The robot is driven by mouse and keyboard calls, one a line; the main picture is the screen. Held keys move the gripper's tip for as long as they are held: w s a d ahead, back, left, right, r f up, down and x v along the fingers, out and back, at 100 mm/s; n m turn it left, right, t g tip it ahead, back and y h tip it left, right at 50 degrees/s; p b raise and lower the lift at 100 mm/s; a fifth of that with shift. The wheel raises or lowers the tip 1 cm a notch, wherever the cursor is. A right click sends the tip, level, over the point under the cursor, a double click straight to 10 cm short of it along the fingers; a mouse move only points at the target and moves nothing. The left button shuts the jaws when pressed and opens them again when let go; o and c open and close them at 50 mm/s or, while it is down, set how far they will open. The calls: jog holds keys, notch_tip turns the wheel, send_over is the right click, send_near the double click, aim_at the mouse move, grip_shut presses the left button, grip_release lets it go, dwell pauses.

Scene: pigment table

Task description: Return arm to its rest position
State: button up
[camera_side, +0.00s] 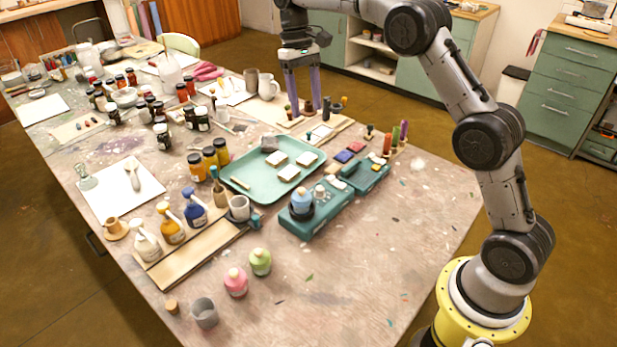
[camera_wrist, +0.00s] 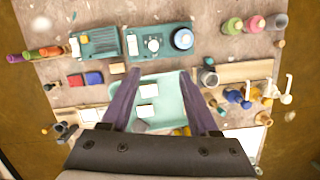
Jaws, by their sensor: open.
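My gripper (camera_side: 305,108) is at the back of the table in the side view, pointing down with its two purple fingers apart. Nothing is held between them. In the wrist view my gripper (camera_wrist: 159,73) also shows open, its fingers spread in front of a teal tray (camera_wrist: 172,88) below. The same tray (camera_side: 258,188) lies mid-table in the side view, with several pale square tiles on it. In the side view the fingertips overlap the area of a wooden block with small coloured pegs (camera_side: 290,122); I cannot tell the exact gap.
A teal device with a blue-topped pot (camera_side: 301,200) and a smaller teal box (camera_side: 365,177) stand right of the tray. Pump bottles (camera_side: 171,224), pink (camera_side: 235,282) and green (camera_side: 261,262) bottles and a grey cup (camera_side: 204,313) stand in front. The table's front right is mostly clear.

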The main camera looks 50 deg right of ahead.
jog(key=s+a+r+n+t, duration=0.1)
jog(key=s+a+r+t, duration=0.15)
jog(key=s+r, duration=0.55)
jog(key=s+a+r+t, duration=0.25)
jog(key=s+r, duration=0.35)
jog(key=s, duration=0.5)
jog(key=s+a+f+n+t, duration=0.1)
jog(key=s+f+t, duration=0.2)
jog(key=s+f, duration=0.9)
jog(key=shift+s+h, duration=0.4)
jog(key=shift+s, duration=0.45)
